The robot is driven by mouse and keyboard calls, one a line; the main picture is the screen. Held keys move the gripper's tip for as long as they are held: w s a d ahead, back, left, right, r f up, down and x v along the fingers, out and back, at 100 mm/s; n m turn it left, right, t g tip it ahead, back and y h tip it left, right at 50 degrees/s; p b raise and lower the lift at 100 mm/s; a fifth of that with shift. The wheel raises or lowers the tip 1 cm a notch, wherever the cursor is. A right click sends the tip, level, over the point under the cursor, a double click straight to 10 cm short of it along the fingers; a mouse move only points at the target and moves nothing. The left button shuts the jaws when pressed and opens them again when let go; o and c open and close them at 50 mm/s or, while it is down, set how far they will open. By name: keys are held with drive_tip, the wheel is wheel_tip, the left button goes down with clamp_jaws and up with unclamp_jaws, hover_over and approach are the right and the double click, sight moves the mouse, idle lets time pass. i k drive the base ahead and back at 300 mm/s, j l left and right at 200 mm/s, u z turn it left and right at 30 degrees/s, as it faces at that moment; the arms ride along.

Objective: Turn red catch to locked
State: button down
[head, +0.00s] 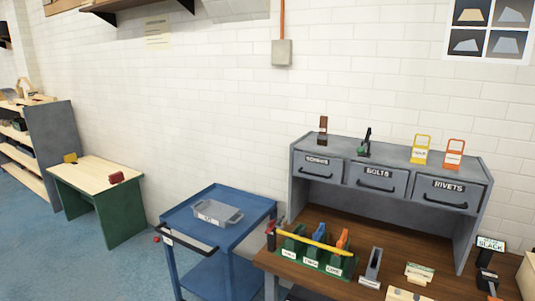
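No part is clearly readable as the red catch. A small dark red block (117,178) sits at the right edge of the light wooden top of a green workbench (119,220); its details are too small to tell. A red-orange framed stand (454,153) with a white label stands on top of the grey drawer unit at the right. A device with a sign reading "SLACK" (490,243) stands at the right end of the brown bench. My gripper is not in view.
A yellow block (70,158) sits on the green workbench's far edge. A blue cart (222,237) carrying a grey tray (217,213) stands between the workbench and the brown bench (390,261). Blue floor at lower left is clear.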

sight(272, 224)
drive_tip(key=i+j, duration=0.25)
drive_tip(key=i, duration=0.25)
drive_tip(key=i+j, duration=0.25)
drive_tip(key=i, duration=0.2)
drive_tip(key=i+j+u, duration=0.1)
drive_tip(key=i+j, duration=0.2)
drive_tip(key=i, duration=0.2)
drive_tip(key=i+j, duration=0.2)
drive_tip(key=i, duration=0.25)
